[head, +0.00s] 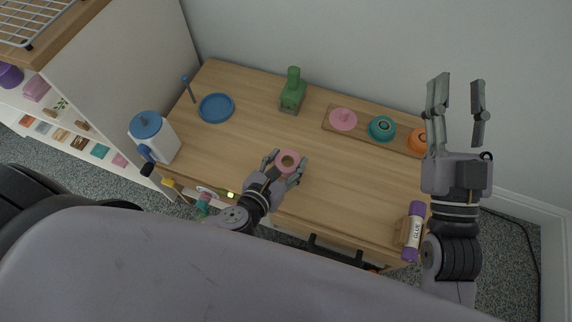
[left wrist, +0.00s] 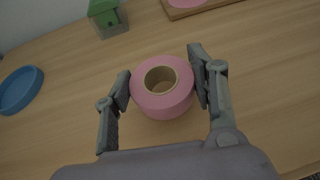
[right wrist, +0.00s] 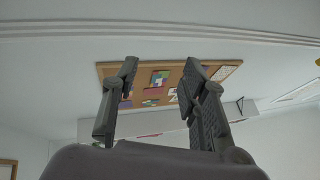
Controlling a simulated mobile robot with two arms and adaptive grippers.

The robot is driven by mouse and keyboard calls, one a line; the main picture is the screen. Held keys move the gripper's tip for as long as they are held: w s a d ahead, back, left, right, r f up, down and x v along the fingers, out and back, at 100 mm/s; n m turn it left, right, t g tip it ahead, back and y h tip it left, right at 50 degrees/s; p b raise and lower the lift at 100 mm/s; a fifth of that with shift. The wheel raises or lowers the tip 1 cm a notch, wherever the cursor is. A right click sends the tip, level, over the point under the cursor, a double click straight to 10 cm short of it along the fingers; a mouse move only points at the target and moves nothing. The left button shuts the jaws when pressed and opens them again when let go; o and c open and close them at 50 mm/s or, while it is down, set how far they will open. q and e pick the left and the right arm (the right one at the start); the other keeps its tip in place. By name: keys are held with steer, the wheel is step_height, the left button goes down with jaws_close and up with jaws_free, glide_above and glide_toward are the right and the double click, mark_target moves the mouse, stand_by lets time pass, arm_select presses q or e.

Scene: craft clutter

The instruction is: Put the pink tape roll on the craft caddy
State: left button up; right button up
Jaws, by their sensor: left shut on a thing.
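The pink tape roll (head: 288,158), a thick ring with a cardboard core, is between the fingers of my left gripper (head: 290,168). In the left wrist view the fingers of my left gripper (left wrist: 164,88) press on both sides of the roll (left wrist: 163,108). Whether the roll touches the table or hangs just above it is hard to tell. A long wooden tray (head: 358,131) at the back right holds a pink, a teal and an orange round item; no other thing looks like a craft caddy. My right gripper (head: 458,98) is raised at the right, open and empty.
A blue dish (head: 216,108) and a white jug with blue lid (head: 152,137) are on the left. A purple glue stick (head: 412,232) is at the front right corner. The table's middle right is clear.

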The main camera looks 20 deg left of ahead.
arm_select(q)
steer(key=shift+f, duration=0.55)
arm_select(e)
steer(key=shift+s+r+t, duration=0.4)
steer(key=shift+r+t, duration=0.05)
steer(key=shift+r, duration=0.2)
steer(key=shift+s+r+t, duration=0.35)
steer(key=shift+r+t, duration=0.1)
steer(key=shift+r, duration=0.15)
arm_select(q)
steer(key=shift+f, duration=0.15)
steer(key=o, duration=1.1)
arm_select(e)
steer(key=shift+s+r+y, duration=0.1)
steer(key=shift+y, duration=0.2)
